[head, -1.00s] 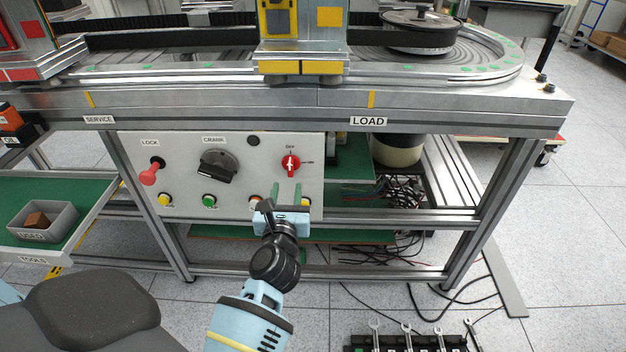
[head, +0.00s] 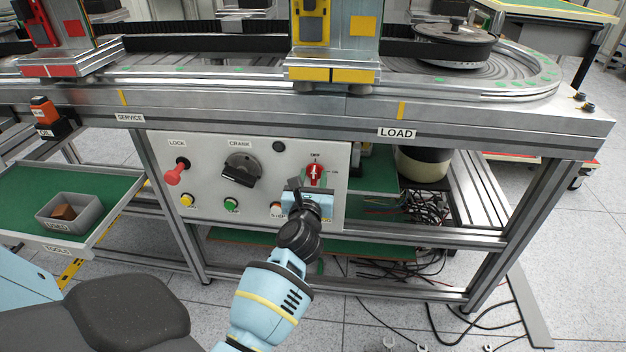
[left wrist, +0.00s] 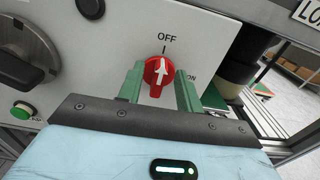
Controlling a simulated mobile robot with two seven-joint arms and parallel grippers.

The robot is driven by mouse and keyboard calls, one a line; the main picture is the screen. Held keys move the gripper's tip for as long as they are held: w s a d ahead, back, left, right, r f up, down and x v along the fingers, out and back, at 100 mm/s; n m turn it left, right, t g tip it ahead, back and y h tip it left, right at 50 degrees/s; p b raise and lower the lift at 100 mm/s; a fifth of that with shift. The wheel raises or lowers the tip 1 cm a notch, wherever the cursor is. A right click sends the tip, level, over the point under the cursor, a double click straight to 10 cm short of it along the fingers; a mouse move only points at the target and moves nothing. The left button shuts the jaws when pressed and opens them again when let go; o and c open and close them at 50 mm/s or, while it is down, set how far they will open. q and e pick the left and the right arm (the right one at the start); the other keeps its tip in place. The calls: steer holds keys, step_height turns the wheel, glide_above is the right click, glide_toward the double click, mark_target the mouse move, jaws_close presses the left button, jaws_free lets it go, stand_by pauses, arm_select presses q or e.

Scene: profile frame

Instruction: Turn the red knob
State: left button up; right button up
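The red knob (head: 314,174) is on the light grey panel (head: 215,205), on its right side. In the left wrist view the knob (left wrist: 158,74) has a white arrow pointing up towards the OFF mark; an ON mark is to its right. My left gripper (head: 308,186) is at the panel in front of the knob. In the left wrist view its green fingers (left wrist: 160,85) are open, one on each side of the knob. Whether they touch it is hard to tell. My right gripper is not in view.
The panel also has a red LOCK handle (head: 174,176), a dark CRANK handle (head: 240,169), and yellow, green (head: 231,204) and orange (head: 277,208) buttons. A steel frame (head: 380,112) overhangs the panel. A green tray (head: 110,185) with a grey bin (head: 70,228) is at left.

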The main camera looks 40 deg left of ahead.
arm_select(q)
jaws_close()
